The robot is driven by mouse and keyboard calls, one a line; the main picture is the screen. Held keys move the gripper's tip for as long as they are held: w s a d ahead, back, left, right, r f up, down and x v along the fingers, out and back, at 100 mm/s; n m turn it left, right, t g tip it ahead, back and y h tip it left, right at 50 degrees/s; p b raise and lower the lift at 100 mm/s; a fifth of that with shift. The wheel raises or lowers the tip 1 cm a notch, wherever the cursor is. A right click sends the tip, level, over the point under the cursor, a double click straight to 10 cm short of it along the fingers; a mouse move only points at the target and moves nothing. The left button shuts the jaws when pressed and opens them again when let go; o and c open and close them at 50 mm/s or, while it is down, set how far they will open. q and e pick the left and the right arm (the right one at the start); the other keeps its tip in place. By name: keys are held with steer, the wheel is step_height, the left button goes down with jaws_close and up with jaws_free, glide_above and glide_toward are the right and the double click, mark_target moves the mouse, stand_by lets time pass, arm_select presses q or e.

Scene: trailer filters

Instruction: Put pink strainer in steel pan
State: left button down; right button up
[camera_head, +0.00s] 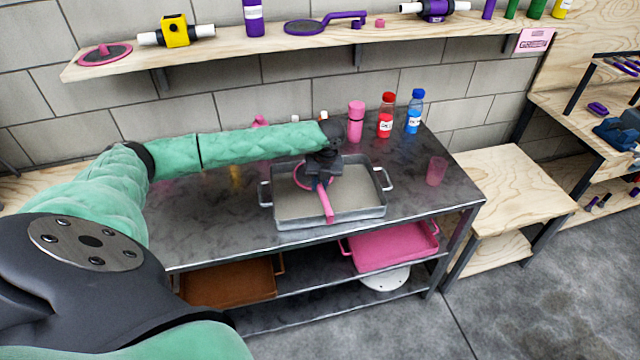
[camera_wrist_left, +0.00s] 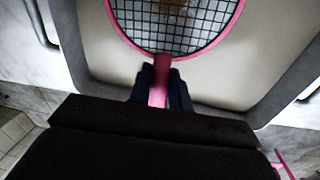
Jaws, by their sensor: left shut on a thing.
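The pink strainer (camera_head: 326,204) has a round rim with dark mesh and a pink handle. My left gripper (camera_head: 322,178) is shut on it and holds it over the steel pan (camera_head: 352,214), a rectangular tray with side handles on the metal table. In the left wrist view the strainer's mesh (camera_wrist_left: 180,22) lies over the pan's pale floor (camera_wrist_left: 240,80), and the handle runs between the fingers of the gripper (camera_wrist_left: 162,85). I cannot tell whether the strainer touches the pan floor. My right gripper is not in view.
A pink bottle (camera_head: 356,122), a red bottle (camera_head: 386,115) and a blue bottle (camera_head: 414,112) stand behind the pan. A pink cup (camera_head: 436,170) stands to its right. A pink tray (camera_head: 395,247) and a brown tray (camera_head: 230,284) sit on the lower shelf. The tabletop around the cup is clear.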

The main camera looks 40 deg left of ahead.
arm_select(q)
steer(key=shift+f, duration=0.6)
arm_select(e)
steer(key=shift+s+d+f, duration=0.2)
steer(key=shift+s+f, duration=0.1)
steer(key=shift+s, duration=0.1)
arm_select(q)
steer(key=shift+f, duration=0.6)
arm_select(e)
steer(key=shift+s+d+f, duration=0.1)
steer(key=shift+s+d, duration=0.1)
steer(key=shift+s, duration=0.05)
arm_select(q)
steer(key=c, duration=1.3)
jaws_free()
steer(key=shift+r, duration=0.15)
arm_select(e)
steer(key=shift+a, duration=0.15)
arm_select(q)
steer(key=shift+r, duration=0.65)
step_height(320, 180, up, 12)
steer(key=w+d+b, duration=0.1)
steer(key=b, duration=0.3)
steer(key=shift+f+b, duration=0.2)
steer(key=shift+b, duration=0.1)
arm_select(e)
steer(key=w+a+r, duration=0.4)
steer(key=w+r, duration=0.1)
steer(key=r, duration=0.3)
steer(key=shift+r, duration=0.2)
